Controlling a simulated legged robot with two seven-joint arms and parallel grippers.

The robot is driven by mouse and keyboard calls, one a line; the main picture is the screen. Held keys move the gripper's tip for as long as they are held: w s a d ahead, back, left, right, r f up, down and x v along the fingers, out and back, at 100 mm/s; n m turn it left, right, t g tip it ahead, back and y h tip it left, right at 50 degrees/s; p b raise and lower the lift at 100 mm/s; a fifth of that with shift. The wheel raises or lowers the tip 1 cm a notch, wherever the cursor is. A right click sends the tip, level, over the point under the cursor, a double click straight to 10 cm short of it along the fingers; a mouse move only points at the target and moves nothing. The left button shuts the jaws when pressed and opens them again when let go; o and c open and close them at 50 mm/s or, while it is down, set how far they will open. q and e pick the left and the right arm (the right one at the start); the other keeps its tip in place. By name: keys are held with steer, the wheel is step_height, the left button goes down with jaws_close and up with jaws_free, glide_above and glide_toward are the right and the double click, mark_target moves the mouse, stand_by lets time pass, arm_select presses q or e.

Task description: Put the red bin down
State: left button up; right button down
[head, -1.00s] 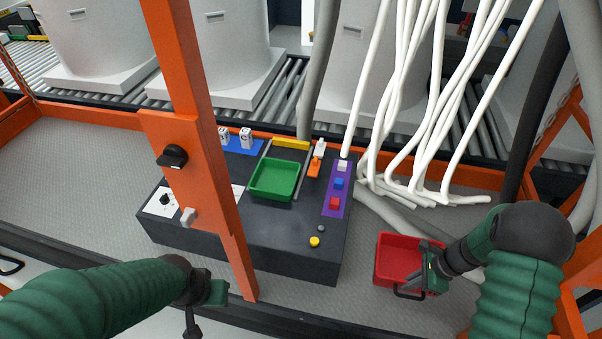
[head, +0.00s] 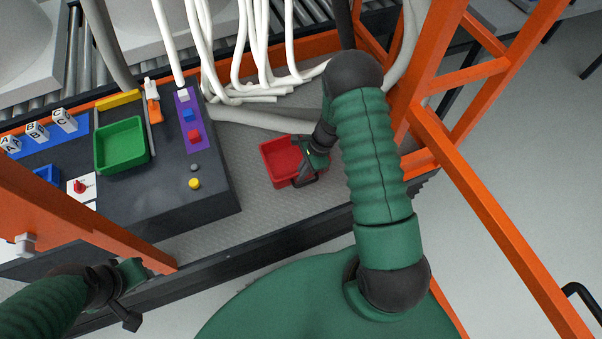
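The red bin (head: 281,160) is a small open tray with a black handle on its near right side. It is at the grey platform, to the right of the dark console, and looks level and empty. I cannot tell whether its underside touches the platform. My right gripper (head: 309,160) is at the bin's right rim, close to the handle. Its fingers are small and partly hidden, so their grip does not show clearly. My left gripper (head: 133,285) is at the lower left, near the orange post and far from the bin. Its finger gap does not show.
The dark console (head: 140,200) holds a green tray (head: 122,146), buttons and lettered blocks. White hoses (head: 245,50) hang behind the bin, and a thick grey hose (head: 260,118) lies close behind it. Orange frame bars (head: 480,205) stand at right. Bare platform (head: 255,205) lies in front of the bin.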

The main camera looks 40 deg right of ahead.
steer(key=shift+a+r, duration=0.1)
steer(key=shift+a, duration=0.35)
steer(key=c, duration=1.7)
jaws_free()
steer(key=shift+d, duration=0.1)
steer(key=shift+o, duration=0.3)
steer(key=shift+d, duration=0.15)
